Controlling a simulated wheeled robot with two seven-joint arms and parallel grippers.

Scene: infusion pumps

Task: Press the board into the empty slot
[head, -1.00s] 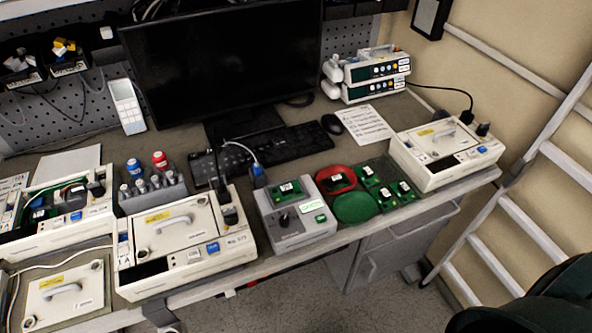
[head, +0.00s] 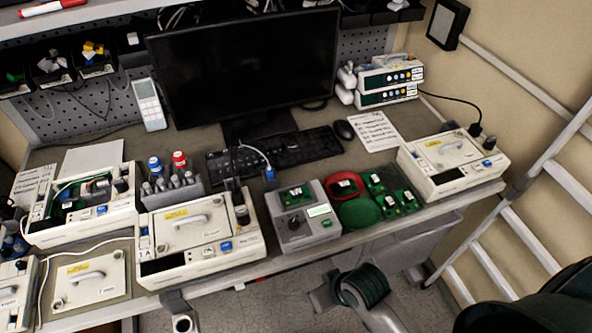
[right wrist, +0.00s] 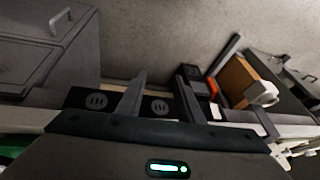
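An open pump (head: 112,215) stands at the left of the bench, with a green board and other parts visible inside. Its slots are too small to tell filled from empty. Small green boards lie in the red tray (head: 333,193) and on the green mat (head: 392,189). Another green board (head: 296,196) sits on the grey tester (head: 300,231). The round green tray (head: 360,214) looks empty. My right gripper (right wrist: 163,119) is open and empty in the right wrist view, away from the boards, with floor and cabinet beyond. My left gripper is not in view.
A closed pump (head: 194,258) stands between the open pump and the tester, and another (head: 450,170) at the right end. A loose lid (head: 90,283) lies at the front left. A vial rack (head: 171,196), keyboard (head: 270,152) and monitor (head: 245,70) are behind.

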